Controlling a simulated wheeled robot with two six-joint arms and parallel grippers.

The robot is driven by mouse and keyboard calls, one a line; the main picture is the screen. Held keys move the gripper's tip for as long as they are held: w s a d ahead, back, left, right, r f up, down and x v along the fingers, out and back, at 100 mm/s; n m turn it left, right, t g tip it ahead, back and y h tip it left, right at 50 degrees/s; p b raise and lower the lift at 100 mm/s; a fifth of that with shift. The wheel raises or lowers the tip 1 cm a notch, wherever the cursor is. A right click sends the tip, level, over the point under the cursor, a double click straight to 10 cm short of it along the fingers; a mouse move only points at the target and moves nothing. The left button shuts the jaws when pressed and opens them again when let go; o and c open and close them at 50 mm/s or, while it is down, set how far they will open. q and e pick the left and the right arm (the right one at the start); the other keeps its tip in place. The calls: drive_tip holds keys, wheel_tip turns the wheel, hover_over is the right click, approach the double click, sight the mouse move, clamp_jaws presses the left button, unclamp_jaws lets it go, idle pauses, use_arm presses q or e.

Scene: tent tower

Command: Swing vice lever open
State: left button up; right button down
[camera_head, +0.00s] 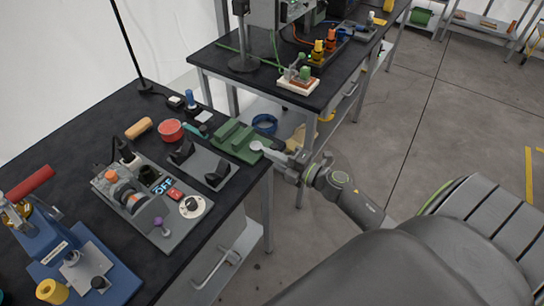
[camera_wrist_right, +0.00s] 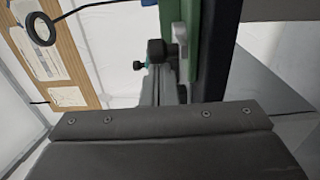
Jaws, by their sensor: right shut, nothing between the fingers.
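The green vice (camera_head: 235,138) sits on the right edge of the near black workbench in the head view. A pale round-ended part (camera_head: 257,146) shows at its right end, against my right gripper; I cannot tell whether this is the lever. My right gripper (camera_head: 272,152) is shut and empty at the vice's right side, just past the bench edge. In the right wrist view a green upright face (camera_wrist_right: 208,45), likely the vice, stands close, with a black knob (camera_wrist_right: 156,52) and grey metal beside it. Contact cannot be judged. My left gripper is out of view.
On the near bench (camera_head: 100,125) are a control panel (camera_head: 150,195), a grey plate with black blocks (camera_head: 200,165), a red round container (camera_head: 170,130) and a blue press (camera_head: 75,260). A second bench (camera_head: 225,60) stands behind. Open floor (camera_head: 430,130) lies right.

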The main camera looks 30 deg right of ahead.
drive_tip(key=shift+d+n+g+y+b, duration=0.3)
drive_tip(key=shift+n+y+b, duration=0.1)
drive_tip(key=shift+y+b, duration=0.15)
